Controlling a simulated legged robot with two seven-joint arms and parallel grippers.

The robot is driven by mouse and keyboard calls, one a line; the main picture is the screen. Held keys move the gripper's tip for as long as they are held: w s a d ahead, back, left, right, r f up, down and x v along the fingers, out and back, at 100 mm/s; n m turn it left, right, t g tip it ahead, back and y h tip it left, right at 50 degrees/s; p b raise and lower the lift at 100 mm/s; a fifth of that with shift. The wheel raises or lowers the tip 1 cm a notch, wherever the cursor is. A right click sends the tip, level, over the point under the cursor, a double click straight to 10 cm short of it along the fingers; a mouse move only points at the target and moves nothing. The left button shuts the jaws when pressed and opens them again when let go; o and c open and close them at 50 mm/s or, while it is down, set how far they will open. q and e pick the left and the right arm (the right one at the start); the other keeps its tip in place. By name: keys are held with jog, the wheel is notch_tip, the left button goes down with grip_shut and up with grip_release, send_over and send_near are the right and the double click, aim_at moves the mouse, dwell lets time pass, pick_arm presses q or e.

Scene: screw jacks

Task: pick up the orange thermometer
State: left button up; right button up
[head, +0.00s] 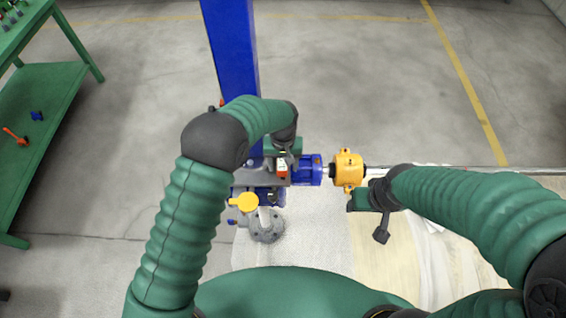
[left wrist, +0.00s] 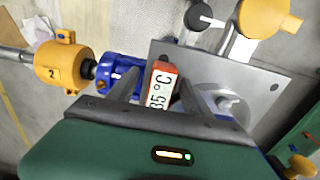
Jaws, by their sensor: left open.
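The orange thermometer (left wrist: 158,90) has a white face reading about 35 °C. In the left wrist view it lies between the two open fingers of my left gripper (left wrist: 158,84), which are apart on either side. Its lower part is hidden behind the gripper body. In the head view the thermometer (head: 282,171) shows small on the blue and grey jack assembly, just below my left gripper (head: 284,152). My right gripper (head: 372,203) is to the right, beyond the yellow coupling; its fingers are not clear.
A yellow coupling marked 2 (left wrist: 62,66) sits on a shaft beside the blue motor housing (head: 307,170). A yellow round cap (head: 243,202) and a blue column (head: 230,50) stand close by. A green bench (head: 40,90) with small tools is at far left.

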pick_arm(q)
jog(key=shift+w+a+f, duration=0.1)
jog(key=shift+f, duration=0.3)
grip_shut()
jog(key=shift+r, duration=0.1)
